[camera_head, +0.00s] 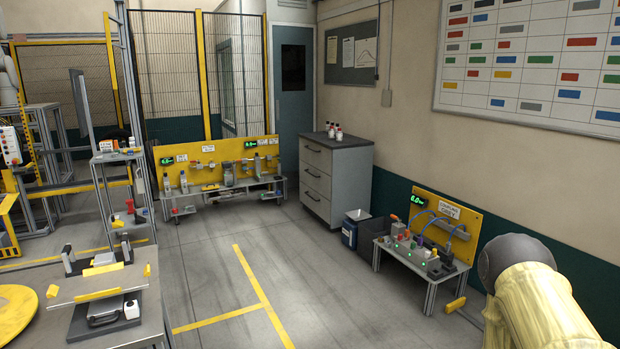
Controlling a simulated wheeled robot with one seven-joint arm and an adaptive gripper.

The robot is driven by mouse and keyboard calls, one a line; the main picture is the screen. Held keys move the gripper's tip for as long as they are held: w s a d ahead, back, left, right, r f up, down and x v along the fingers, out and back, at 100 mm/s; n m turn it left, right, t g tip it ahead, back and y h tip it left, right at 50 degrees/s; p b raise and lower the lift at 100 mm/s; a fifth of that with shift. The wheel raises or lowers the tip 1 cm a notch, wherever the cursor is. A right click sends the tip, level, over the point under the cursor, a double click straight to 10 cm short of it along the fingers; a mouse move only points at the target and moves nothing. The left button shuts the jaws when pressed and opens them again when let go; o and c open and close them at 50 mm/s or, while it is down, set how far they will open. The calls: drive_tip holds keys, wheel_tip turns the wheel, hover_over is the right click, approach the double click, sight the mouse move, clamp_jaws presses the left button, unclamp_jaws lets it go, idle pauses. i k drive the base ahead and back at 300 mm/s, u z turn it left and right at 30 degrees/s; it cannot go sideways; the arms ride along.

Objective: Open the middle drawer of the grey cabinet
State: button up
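The grey cabinet (348,183) stands against the wall near the centre of the head view, with a dark top. Its front has three drawers stacked one above the other, each with a dark handle. The middle drawer (316,182) looks shut, flush with the others. Part of my arm, in a yellowish cover with a dark rounded joint, shows at the lower right, well apart from the cabinet. My gripper is out of the picture.
A low bench with a yellow panel (462,226) stands right of the cabinet, with a blue container (349,235) between them. A bench with a yellow board (240,148) stands left of it. A table (75,291) is at the lower left. The floor (300,270) before the cabinet is clear.

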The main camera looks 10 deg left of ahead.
sight(320, 181)
drive_tip(key=u, duration=0.65)
drive_tip(key=i, duration=5.35)
drive_tip(key=u, duration=0.6)
drive_tip(key=i, duration=3.1)
drive_tip(key=z, duration=0.2)
